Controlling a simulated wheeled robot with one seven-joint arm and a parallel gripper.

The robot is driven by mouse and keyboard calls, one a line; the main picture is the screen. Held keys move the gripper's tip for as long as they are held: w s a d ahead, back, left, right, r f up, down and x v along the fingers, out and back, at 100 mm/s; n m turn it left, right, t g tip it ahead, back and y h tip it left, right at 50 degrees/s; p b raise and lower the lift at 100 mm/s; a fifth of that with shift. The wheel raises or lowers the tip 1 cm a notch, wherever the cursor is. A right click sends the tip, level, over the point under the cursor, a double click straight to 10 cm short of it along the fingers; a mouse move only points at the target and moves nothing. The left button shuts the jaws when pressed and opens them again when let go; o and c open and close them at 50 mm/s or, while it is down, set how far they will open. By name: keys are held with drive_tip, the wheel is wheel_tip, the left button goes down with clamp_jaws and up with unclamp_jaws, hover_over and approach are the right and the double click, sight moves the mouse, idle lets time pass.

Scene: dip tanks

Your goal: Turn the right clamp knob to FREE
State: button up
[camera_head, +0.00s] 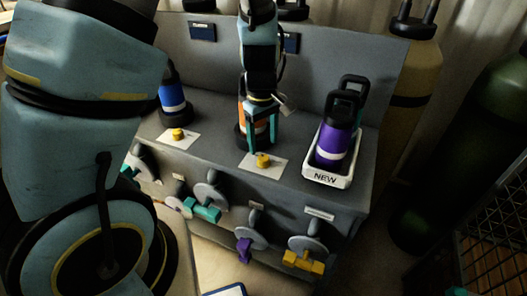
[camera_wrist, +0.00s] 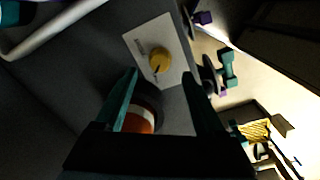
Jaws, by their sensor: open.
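The right clamp knob (camera_head: 263,160) is small and yellow, on a white plate (camera_head: 277,168) on the grey bench top. In the wrist view the knob (camera_wrist: 160,60) has a dark pointer mark on its lower left side; the small print on its plate is too blurred to read. My gripper (camera_head: 261,142) is open, fingers down, just above and behind this knob, apart from it. In the wrist view the knob lies just beyond the fingertips (camera_wrist: 158,76), between their lines. A similar yellow left knob (camera_head: 178,134) sits on its own plate.
An orange-banded cylinder (camera_wrist: 138,122) stands behind the right knob, close to my fingers. A blue-banded one (camera_head: 172,97) stands left. A white tray marked NEW (camera_head: 326,179) holds a purple cylinder (camera_head: 335,135) at right. Several valve handles, one yellow (camera_head: 304,262), stick out of the bench front.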

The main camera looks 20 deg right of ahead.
sight(263, 158)
wheel_tip(263, 158, up, 5)
idle(0.6)
drive_tip(key=a+r+m, duration=0.2)
drive_tip(key=a, duration=1)
drive_tip(key=w+a+r+m+t, duration=0.1)
drive_tip(key=a+r+m, duration=0.1)
drive_tip(key=a, duration=1.1)
drive_tip(key=shift+a+r+m, duration=0.2)
drive_tip(key=shift+r+m, duration=0.2)
drive_tip(key=shift+r, duration=0.4)
